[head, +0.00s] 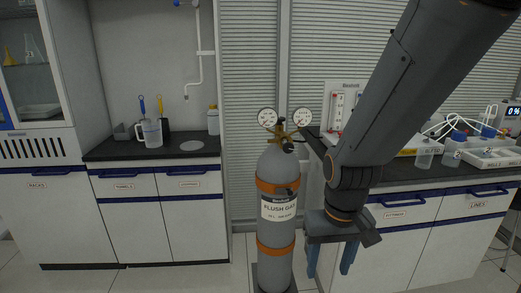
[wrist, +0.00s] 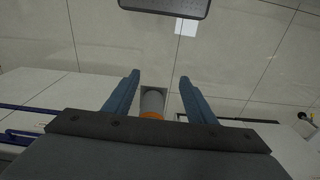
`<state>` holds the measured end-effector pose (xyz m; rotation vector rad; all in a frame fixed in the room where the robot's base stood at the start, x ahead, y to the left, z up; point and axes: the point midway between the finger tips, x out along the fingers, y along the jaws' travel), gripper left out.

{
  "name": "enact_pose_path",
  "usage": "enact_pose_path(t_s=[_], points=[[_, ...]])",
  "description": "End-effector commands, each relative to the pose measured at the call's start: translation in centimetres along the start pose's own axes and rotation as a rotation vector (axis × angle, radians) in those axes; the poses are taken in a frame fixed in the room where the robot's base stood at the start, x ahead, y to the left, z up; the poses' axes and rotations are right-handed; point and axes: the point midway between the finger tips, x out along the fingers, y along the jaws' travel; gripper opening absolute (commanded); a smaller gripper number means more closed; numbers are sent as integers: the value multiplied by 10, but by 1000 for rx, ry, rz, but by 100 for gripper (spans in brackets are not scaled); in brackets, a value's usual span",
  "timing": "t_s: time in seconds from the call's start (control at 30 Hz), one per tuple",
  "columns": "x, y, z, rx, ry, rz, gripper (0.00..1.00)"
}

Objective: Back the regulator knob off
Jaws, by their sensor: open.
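The gas cylinder (head: 275,222) is grey with orange bands and a label that reads "FLUSH GAS". It stands upright on the floor. A brass regulator (head: 281,131) with two round gauges sits on its top. A small dark part, apparently the knob (head: 288,147), shows at the front of the regulator. My gripper (head: 329,272) hangs to the right of the cylinder, well below the regulator, with its blue fingers pointing down. It is open and empty. In the wrist view the lower cylinder (wrist: 153,101) shows beyond the gap between the fingers (wrist: 159,77); the regulator is not visible there.
A left counter (head: 150,150) holds a jug (head: 152,133) and a bottle (head: 213,120). The right counter (head: 400,178), behind my arm, carries flowmeters (head: 338,110), bottles and a white tray (head: 490,157). Floor is clear left of the cylinder.

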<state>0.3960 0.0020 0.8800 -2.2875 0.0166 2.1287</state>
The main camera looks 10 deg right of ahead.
Motion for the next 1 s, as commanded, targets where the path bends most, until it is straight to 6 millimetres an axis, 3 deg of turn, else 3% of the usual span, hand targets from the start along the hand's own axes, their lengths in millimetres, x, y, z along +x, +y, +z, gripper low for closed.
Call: enact_pose_path(t_s=[0.07,0.23,0.4,0.6,0.8,1.0], points=[[4,1,-31,15,79,-1,51],[9,0,-132,57,360,-13,51],[1,-3,-229,97,667,-42,51],[-23,-5,-315,139,1023,-96,51],[-51,-6,-359,166,1315,-153,51],[-67,-6,-370,176,1465,-188,51]])
